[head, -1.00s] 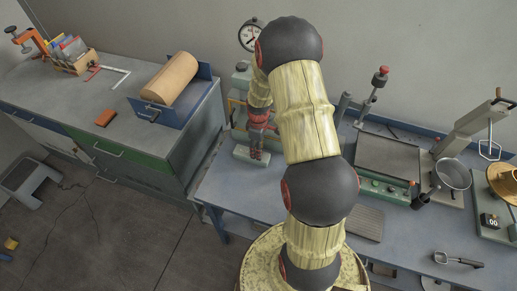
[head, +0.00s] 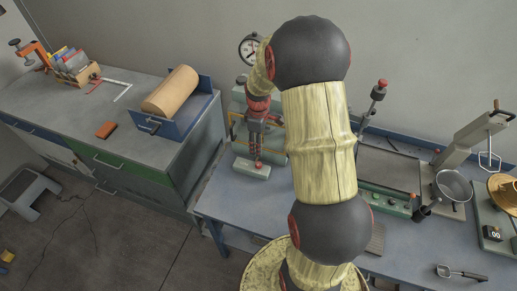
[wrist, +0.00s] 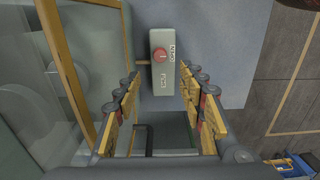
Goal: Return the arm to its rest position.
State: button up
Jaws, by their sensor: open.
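My arm rises from the bench side in the head view, with its upper links large in the middle of the picture. My gripper (head: 257,158) points down over a small grey-green box (head: 250,169) at the left end of the bench. In the wrist view my gripper (wrist: 163,105) is open, its two yellow-padded fingers apart. The box (wrist: 164,88), with a red button (wrist: 160,55) and unreadable lettering, shows between and beyond the fingers. Nothing is held. I cannot tell the exact gap between fingertips and box.
A yellow-edged guard (wrist: 62,60) stands close left of the fingers in the wrist view. A dial gauge (head: 250,49) is behind my arm. A hot-plate-like machine (head: 388,172), a pan (head: 453,184) and a scoop (head: 459,272) are to the right. A cabinet (head: 60,100) stands left.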

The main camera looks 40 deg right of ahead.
dwell(0.7)
jog(key=s+a+r+m+t+b, duration=0.2)
jog(key=s+a+r+m, duration=0.1)
jog(key=s+a+r, duration=0.6)
jog(key=s+a+r+m+t+b, duration=0.2)
jog(key=s+a+r+m+t, duration=0.1)
jog(key=s+a+r, duration=0.6)
jog(key=a+r, duration=0.3)
jog(key=a, duration=0.2)
jog(key=shift+s+a+r+t+b, duration=0.15)
jog(key=shift+a+r+t+b, duration=0.1)
jog(key=shift+r+t+b, duration=0.1)
jog(key=shift+d, duration=0.1)
